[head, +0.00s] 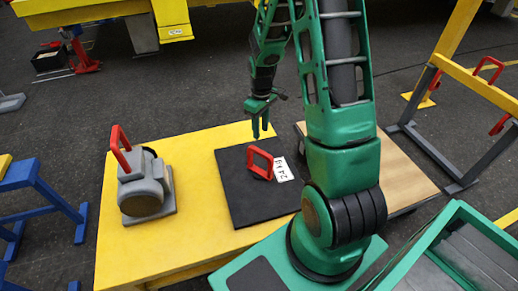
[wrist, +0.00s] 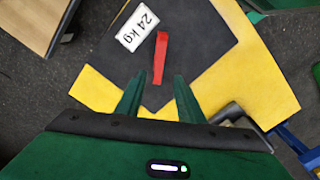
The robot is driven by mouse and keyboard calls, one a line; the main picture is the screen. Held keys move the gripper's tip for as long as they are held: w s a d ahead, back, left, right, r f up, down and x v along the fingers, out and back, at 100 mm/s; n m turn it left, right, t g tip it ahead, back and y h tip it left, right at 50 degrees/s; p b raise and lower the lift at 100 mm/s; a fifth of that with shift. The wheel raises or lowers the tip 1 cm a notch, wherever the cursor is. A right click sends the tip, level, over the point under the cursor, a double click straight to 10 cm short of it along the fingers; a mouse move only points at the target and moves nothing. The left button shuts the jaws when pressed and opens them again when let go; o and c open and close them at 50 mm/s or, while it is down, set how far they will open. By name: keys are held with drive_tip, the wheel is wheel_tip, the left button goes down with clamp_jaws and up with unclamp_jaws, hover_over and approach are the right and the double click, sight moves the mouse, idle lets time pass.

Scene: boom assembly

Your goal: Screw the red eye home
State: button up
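A red eye (head: 261,163), a squarish loop, stands on the black mat (head: 238,196) beside a white "24 kg" label (head: 283,169). In the wrist view the red eye (wrist: 161,58) shows edge-on as a narrow red strip. My gripper (head: 261,130) is above and a little behind the eye in the head view, fingers pointing down. In the wrist view my gripper (wrist: 158,79) has its two green fingers apart, with nothing between them. The eye lies beyond the tips, roughly in line with the gap. Its foot and any thread are not visible.
The mat lies on a yellow table (head: 185,240). A grey block (head: 146,187) with another red loop (head: 121,146) stands on its left side. A wooden-topped table (head: 403,178) is at the right. A grey-and-yellow frame (head: 440,145) with red loops stands farther right.

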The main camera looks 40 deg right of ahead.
sight(261, 151)
wheel_tip(261, 151, down, 11)
drive_tip(key=shift+w, duration=0.1)
idle(0.5)
drive_tip(key=shift+d, duration=0.1)
clamp_jaws()
